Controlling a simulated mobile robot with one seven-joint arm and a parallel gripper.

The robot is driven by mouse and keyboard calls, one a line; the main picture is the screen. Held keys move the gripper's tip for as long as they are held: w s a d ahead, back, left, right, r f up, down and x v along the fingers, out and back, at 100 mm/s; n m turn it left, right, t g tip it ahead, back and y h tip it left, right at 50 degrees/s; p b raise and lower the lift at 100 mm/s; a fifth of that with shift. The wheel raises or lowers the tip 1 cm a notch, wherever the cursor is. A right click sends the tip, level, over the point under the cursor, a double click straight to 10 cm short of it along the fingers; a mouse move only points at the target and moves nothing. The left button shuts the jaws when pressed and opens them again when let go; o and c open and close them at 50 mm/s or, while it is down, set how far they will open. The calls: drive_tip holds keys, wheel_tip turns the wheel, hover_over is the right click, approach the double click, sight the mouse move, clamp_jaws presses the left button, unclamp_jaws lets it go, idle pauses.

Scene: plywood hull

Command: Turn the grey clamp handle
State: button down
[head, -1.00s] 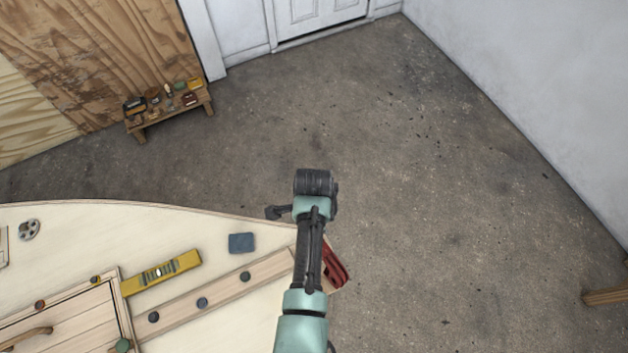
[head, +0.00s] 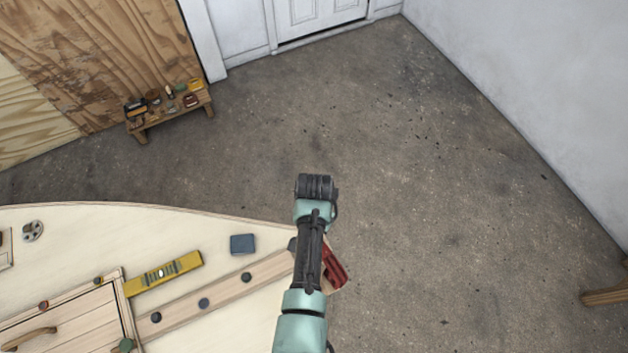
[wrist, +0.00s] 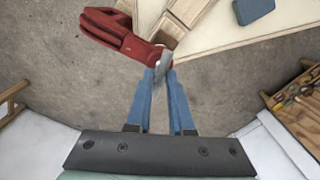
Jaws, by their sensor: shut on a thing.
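The red clamp (wrist: 122,36) is at the top left in the wrist view, on the pointed end of the pale plywood hull (head: 130,228). In the head view the clamp (head: 335,266) shows just right of my arm, partly hidden by it. The grey clamp handle (wrist: 160,72) runs out from the clamp's end between the two blue fingers of my gripper (wrist: 161,76). My gripper is shut on the handle. In the head view my arm hides the fingers and the handle.
A blue-grey block (head: 242,244), a yellow level (head: 165,273) and a wooden strip with dark knobs (head: 222,290) are on the hull, left of my arm. A low bench with tools (head: 170,112) stands by the far wall. The floor (head: 450,200) on the right is mostly clear.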

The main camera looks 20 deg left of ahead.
drive_tip(key=n, duration=0.4)
drive_tip(key=shift+s+d+f+n, duration=0.1)
drive_tip(key=shift+s+f+n, duration=0.1)
drive_tip(key=shift+n, duration=0.1)
drive_tip(key=n, duration=0.4)
drive_tip(key=shift+n+p, duration=0.3)
drive_tip(key=n, duration=0.4)
drive_tip(key=shift+s, duration=0.1)
drive_tip(key=shift+n, duration=1.8)
drive_tip(key=c, duration=0.8)
unclamp_jaws()
drive_tip(key=shift+w, duration=0.2)
drive_tip(key=shift+o, duration=0.2)
drive_tip(key=shift+r, duration=0.1)
drive_tip(key=shift+r, duration=0.15)
